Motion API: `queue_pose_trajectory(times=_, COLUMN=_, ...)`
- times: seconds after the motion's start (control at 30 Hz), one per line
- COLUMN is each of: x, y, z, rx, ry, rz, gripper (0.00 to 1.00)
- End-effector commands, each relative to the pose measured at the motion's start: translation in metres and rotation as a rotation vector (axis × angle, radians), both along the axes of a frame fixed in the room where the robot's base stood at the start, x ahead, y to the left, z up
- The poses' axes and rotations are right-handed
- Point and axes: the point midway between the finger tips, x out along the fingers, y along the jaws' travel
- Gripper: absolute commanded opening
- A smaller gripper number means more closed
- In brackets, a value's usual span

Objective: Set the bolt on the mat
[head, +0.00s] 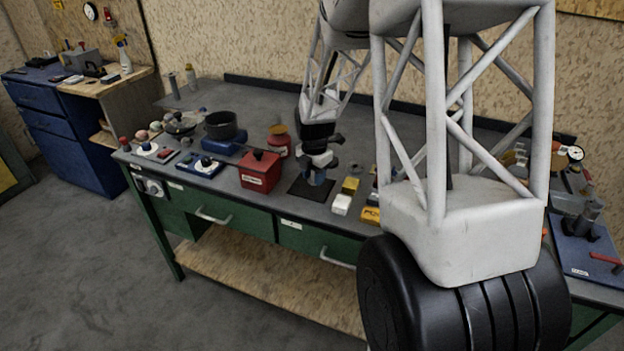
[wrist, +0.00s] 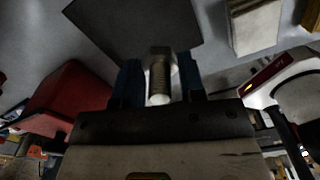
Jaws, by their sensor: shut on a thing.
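The bolt (wrist: 160,80) is a metal, threaded piece with a wider head, seen between my fingers in the wrist view. My gripper (wrist: 160,84) is shut on it, with a blue finger on each side. The mat (wrist: 125,22) is a dark flat square, seen beyond the fingers in the wrist view. In the head view the mat (head: 307,196) lies on the workbench, and my gripper (head: 317,178) is over it. The bolt cannot be made out in the head view. I cannot tell whether the bolt touches the mat.
A red box (head: 261,170) stands just left of the mat, and it fills the left of the wrist view (wrist: 68,98). White (head: 342,204) and yellow (head: 350,186) blocks lie to the right. A dark pot (head: 221,125) stands further left. My arm hides much of the bench's right part.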

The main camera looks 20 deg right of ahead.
Motion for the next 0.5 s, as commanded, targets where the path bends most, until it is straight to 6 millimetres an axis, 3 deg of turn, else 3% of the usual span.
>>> queue_pose_trajectory(times=0.2, x=0.021, y=-0.004, z=-0.001, rx=0.0, ry=-0.001, rz=0.0, gripper=0.1)
queue_pose_trajectory(times=0.5, x=0.028, y=-0.005, z=-0.002, rx=0.0, ry=-0.001, rz=0.0, gripper=0.1)
